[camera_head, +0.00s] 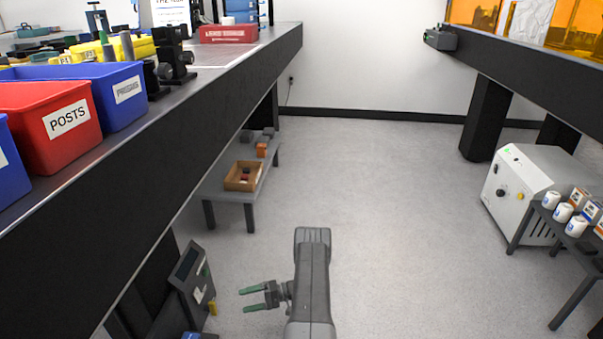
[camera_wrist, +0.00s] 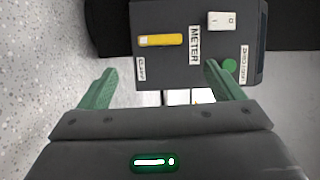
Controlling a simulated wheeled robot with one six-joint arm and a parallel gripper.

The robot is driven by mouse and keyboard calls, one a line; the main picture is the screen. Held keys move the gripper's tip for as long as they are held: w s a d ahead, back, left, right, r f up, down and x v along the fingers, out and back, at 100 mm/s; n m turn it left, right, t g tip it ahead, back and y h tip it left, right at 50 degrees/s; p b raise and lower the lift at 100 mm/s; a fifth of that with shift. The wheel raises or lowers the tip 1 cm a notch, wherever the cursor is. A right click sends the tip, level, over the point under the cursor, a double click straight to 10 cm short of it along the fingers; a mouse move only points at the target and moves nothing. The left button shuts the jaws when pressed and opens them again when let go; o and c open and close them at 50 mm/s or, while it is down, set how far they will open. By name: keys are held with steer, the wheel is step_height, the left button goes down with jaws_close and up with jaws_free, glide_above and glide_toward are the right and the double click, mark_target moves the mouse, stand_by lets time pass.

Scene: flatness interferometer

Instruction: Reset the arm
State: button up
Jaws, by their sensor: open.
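My gripper (camera_head: 254,298) shows at the bottom centre of the head view, at the end of my grey arm, with its green fingers apart and pointing left. In the wrist view my gripper (camera_wrist: 160,92) is open, with nothing between its fingers. A dark box labelled METER (camera_wrist: 165,25) lies ahead of the fingers there. It bears a yellow lever or bar (camera_wrist: 160,40) beside a small label, a white switch (camera_wrist: 222,20) and a green round button (camera_wrist: 229,66). A dark panel unit (camera_head: 190,276) stands left of my gripper in the head view, with a gap between them.
A long dark bench (camera_head: 150,140) on the left carries blue and red bins (camera_head: 50,115). A low grey shelf (camera_head: 235,190) holds a small wooden tray (camera_head: 243,176). A white cabinet (camera_head: 520,190) and a side table stand at right. The middle floor is clear.

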mark_target(216, 308)
steer(key=b+x, duration=0.1)
steer(key=x, duration=0.8)
steer(key=shift+a, duration=0.25)
steer(key=shift+d, duration=0.15)
steer(key=p+v, duration=0.2)
steer(key=v, duration=1.1)
steer(key=shift+s+a+r+n+t+h+p, duration=0.4)
steer(key=shift+s+a+n+t, duration=0.65)
steer(key=shift+a+n, duration=1.1)
steer(key=shift+s+a+r+n+t+h+p, duration=0.1)
steer(key=shift+s+a+n+t+h+p, duration=0.35)
steer(key=shift+s+a+n+t+h, duration=1.15)
steer(key=shift+s+a+r+n+t+y+p, duration=0.35)
steer(key=shift+a+n+t, duration=0.3)
steer(key=shift+a+n, duration=2.05)
steer(key=shift+w+d, duration=0.1)
steer(key=shift+d, duration=0.6)
steer(key=shift+r, duration=0.15)
